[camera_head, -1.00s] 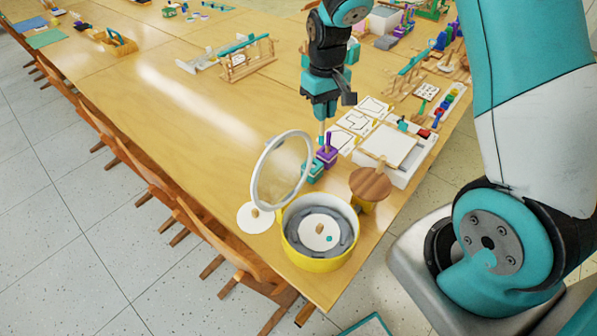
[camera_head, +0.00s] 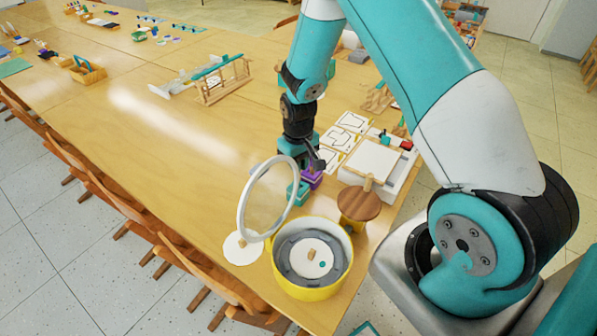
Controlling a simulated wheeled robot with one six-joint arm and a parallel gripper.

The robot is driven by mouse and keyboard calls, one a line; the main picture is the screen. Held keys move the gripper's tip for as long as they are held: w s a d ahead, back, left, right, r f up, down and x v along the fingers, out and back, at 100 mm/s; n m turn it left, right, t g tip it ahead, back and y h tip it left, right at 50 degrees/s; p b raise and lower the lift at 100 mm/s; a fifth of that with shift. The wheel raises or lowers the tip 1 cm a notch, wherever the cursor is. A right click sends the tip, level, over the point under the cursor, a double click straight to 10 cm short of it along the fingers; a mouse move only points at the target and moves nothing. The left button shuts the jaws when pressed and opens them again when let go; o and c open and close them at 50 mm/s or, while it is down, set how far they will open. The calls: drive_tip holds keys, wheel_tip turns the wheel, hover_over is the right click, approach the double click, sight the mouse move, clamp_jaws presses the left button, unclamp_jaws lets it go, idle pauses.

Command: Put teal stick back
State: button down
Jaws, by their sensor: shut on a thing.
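I cannot tell whether the held thing touches the teal block.
A white-framed ring (camera_head: 241,218) stands tilted beside a yellow round tub (camera_head: 277,280). A round wooden-topped stand (camera_head: 358,203) and a white box with a pale board (camera_head: 372,158) are to the right. A wooden rack (camera_head: 228,88) is farther back. The table's left-middle is clear.

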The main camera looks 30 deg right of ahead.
sight(299, 189)
drive_tip(key=shift+f, duration=1.95)
drive_tip(key=shift+f, duration=0.2)
drive_tip(key=c, duration=1.1)
unclamp_jaws()
drive_tip(key=shift+c, duration=0.2)
drive_tip(key=shift+r, duration=0.1)
